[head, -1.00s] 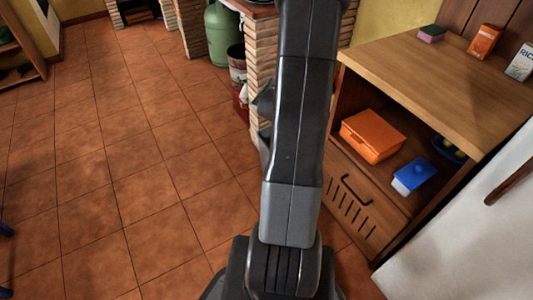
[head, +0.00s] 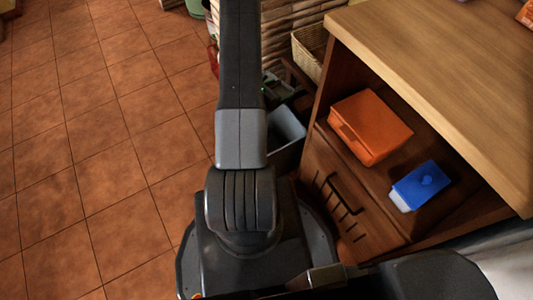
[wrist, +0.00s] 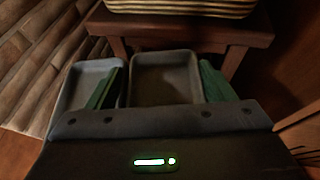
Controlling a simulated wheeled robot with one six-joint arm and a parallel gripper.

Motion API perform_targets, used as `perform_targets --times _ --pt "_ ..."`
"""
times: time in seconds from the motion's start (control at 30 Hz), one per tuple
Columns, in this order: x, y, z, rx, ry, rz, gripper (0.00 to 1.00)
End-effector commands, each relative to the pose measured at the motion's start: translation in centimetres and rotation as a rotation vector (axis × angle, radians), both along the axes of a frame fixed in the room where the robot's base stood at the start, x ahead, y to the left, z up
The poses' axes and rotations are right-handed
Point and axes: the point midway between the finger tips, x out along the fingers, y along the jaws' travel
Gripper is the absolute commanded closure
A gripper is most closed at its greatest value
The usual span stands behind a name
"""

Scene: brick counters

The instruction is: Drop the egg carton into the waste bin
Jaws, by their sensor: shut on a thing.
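In the wrist view, the two green fingers of my gripper (wrist: 162,86) stand on either side of a grey-brown, tray-like piece with a raised rim, which I take to be the egg carton (wrist: 164,75). My gripper is shut on it. A pale grey open bin (wrist: 88,72) lies just left of the fingers, partly hidden by the left finger and gripper body. In the head view, the grey waste bin (head: 287,128) stands on the floor beside the wooden cabinet, partly hidden by my arm. The carton cannot be made out clearly there.
A wicker basket (head: 308,48) sits on a low wooden stand behind the bin. The tiled floor (head: 90,150) on the left is clear.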

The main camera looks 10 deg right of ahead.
Motion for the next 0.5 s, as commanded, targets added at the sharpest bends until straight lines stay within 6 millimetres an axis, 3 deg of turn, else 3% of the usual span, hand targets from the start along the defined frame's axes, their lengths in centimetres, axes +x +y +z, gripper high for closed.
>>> perform_targets --times 0.03,0.1,0.5 --pt "-0.8 -0.6 -1.4 0.001 0.004 -0.026 0.46" --pt "-1.5 -1.2 -2.3 0.0 0.002 -0.051 0.46" --pt "-2.2 -1.6 -5.1 0.001 0.0 -0.074 0.46"
